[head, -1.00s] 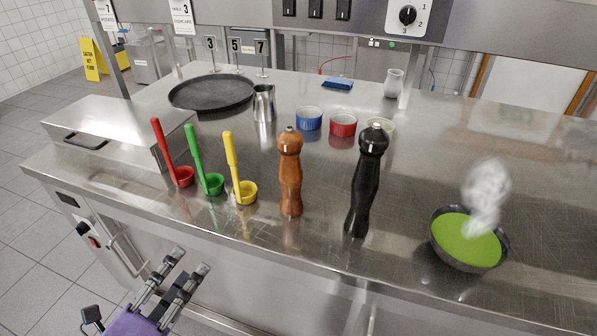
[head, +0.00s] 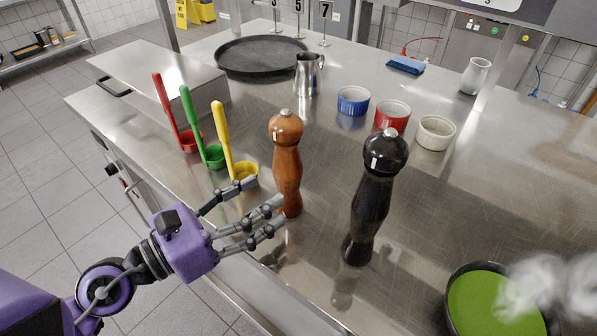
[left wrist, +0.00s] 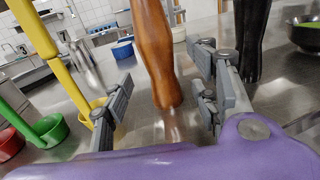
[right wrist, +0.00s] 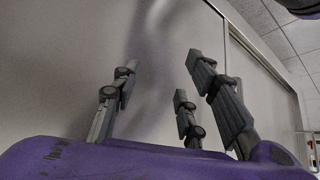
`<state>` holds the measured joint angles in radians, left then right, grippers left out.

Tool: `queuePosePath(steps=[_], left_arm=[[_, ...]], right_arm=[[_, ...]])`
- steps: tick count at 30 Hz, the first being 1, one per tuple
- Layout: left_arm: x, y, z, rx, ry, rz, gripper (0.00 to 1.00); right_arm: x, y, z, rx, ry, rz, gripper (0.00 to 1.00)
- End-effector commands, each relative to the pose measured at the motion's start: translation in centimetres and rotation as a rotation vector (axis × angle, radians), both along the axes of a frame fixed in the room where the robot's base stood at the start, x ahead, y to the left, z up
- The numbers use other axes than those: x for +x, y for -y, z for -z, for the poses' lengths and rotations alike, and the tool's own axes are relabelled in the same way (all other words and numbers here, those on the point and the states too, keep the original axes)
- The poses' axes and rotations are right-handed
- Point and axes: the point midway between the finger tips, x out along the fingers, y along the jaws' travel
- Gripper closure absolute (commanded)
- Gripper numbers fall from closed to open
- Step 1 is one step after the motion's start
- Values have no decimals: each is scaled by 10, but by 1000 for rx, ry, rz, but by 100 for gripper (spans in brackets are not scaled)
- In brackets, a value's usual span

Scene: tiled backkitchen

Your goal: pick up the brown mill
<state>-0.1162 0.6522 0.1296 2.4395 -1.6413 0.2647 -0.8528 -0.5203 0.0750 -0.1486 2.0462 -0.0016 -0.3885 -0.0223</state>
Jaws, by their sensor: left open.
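The brown mill (head: 286,165) stands upright on the steel counter, with a silver knob on top. It also shows in the left wrist view (left wrist: 154,50), standing between and beyond the spread fingers. My left gripper (head: 262,210) is open and empty, its fingertips just short of the mill's lower body at its left side. The left gripper's fingers also show in the left wrist view (left wrist: 165,95). My right gripper (right wrist: 160,90) shows only in its own wrist view, fingers apart and nothing between them, facing a plain pale panel.
A black mill (head: 370,200) stands close right of the brown one. Yellow (head: 243,171), green (head: 214,156) and red (head: 190,140) ladles stand to the left. Blue (head: 352,101), red (head: 392,116) and white (head: 436,133) ramekins are behind.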

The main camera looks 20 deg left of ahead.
Motion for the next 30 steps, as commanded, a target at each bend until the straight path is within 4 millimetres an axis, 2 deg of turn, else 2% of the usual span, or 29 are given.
queuePosePath(steps=[3,9,16,26,30], left_arm=[[13,7,-7,-2,10,-1,45],[27,17,-6,-3,6,0,45],[56,36,-5,-6,6,-1,45],[61,40,0,-3,1,0,45],[61,40,0,-3,1,0,64]], right_arm=[[3,0,-14,2,11,5,60],[-6,2,-21,2,0,14,60],[-2,2,-35,5,13,19,60],[-3,2,-33,5,10,19,60],[-3,2,-33,5,8,17,60]])
